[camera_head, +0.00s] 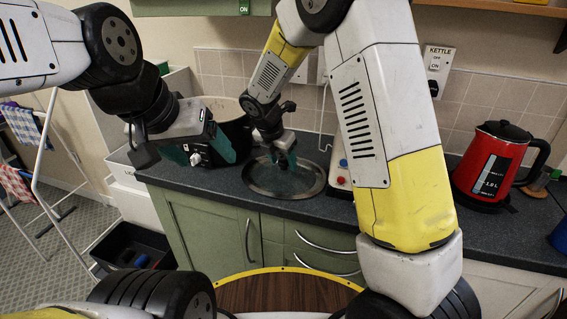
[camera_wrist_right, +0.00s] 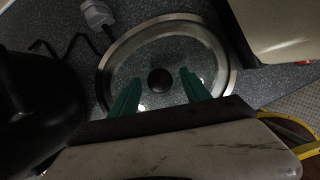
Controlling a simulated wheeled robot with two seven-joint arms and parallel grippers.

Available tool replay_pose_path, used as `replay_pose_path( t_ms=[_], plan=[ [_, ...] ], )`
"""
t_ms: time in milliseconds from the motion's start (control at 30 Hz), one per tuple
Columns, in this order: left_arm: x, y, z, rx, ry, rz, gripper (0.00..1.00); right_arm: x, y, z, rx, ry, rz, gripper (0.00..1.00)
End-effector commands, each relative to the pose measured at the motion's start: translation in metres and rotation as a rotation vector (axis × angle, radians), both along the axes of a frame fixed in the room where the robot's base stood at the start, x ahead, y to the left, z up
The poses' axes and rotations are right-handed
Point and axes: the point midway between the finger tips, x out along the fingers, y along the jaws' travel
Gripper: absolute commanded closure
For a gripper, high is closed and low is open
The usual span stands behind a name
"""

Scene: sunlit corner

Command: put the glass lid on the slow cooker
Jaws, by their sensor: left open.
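The glass lid (camera_head: 262,185) lies flat on the dark counter. In the right wrist view the lid (camera_wrist_right: 222,55) shows its metal rim, clear glass and round dark knob (camera_wrist_right: 160,80). My right gripper (camera_head: 285,160) is over the lid, and in the right wrist view its teal fingers (camera_wrist_right: 160,92) are apart on either side of the knob, not touching it. The black slow cooker (camera_head: 237,132) stands left of the lid, partly hidden by my left arm. My left gripper (camera_head: 198,150) is open at its front, near a small white knob.
A white appliance (camera_head: 340,172) with red and blue buttons stands right of the lid. A red kettle (camera_head: 488,165) is further right. The tiled wall is close behind.

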Motion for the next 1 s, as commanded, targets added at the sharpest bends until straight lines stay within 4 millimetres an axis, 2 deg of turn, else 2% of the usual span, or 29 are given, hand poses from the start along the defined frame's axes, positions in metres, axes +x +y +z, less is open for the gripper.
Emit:
replay_pose_path(
  t_ms=[33, 200, 267, 1000],
  plan=[
    [0.0000, 0.0000, 0.0000, 0.000, 0.000, 0.000, 0.24, 0.0000, 0.0000, 0.0001, 0.000, 0.000, 0.000, 0.57],
    [0.0000, 0.0000, 0.0000, 0.000, 0.000, 0.000, 0.24, -0.0001, 0.0000, 0.0002, 0.000, 0.000, -0.001, 0.90],
    [0.0000, 0.0000, 0.0000, 0.000, 0.000, 0.000, 0.24, -0.0001, 0.0001, 0.0003, 0.000, 0.000, -0.001, 1.00],
    [0.0000, 0.0000, 0.0000, 0.000, 0.000, 0.000, 0.24, -0.0001, 0.0003, 0.0005, 0.001, -0.001, -0.001, 1.00]
  ],
)
